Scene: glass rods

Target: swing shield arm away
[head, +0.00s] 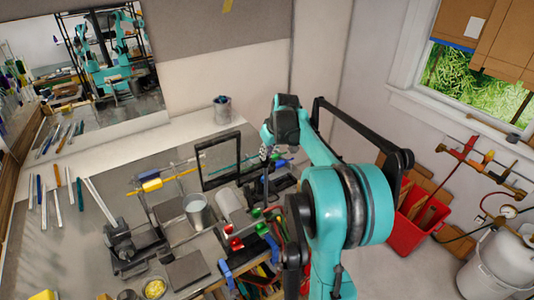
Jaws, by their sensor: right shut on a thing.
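A dark square frame (203,174), which looks like the shield, stands upright over the middle of the bench with clear space inside its edges. My right gripper (266,154) points down just to the right of this frame. It is shut on a thin dark upright part (266,188), which seems to belong to the shield arm. The gripper's wrist and my teal arm hide part of the grip, and the join between frame and arm is hard to make out. My left gripper does not show directly.
A metal cup (197,212), a clamp stand (122,241) and a yellow-filled dish (154,288) stand in front. Loose rods lie at left. A can (222,110) stands at the back; a red bin (420,220) is at right.

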